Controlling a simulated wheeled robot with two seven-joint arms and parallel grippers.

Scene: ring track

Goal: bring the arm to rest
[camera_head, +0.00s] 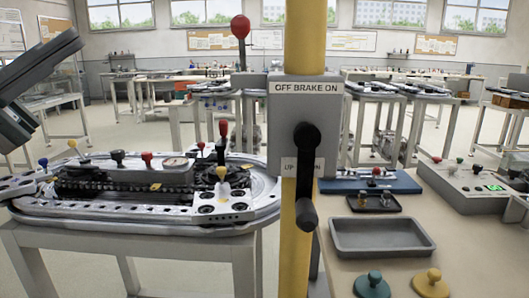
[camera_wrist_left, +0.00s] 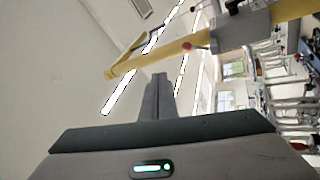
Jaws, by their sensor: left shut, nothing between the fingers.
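My left arm (camera_head: 38,75) comes in at the upper left of the head view, raised to the left of the ring track (camera_head: 150,226) and apart from it. In the left wrist view my left gripper (camera_wrist_left: 158,82) points up toward the ceiling, its fingers together with nothing between them. My right gripper is not in view.
A yellow post (camera_head: 305,40) with a brake box (camera_head: 285,92) and black lever (camera_head: 306,180) stands mid-view. A bench at right holds a grey tray (camera_head: 382,238), teal knob (camera_head: 372,284), yellow knob (camera_head: 432,283) and control box (camera_head: 468,187). Air around the left gripper looks clear.

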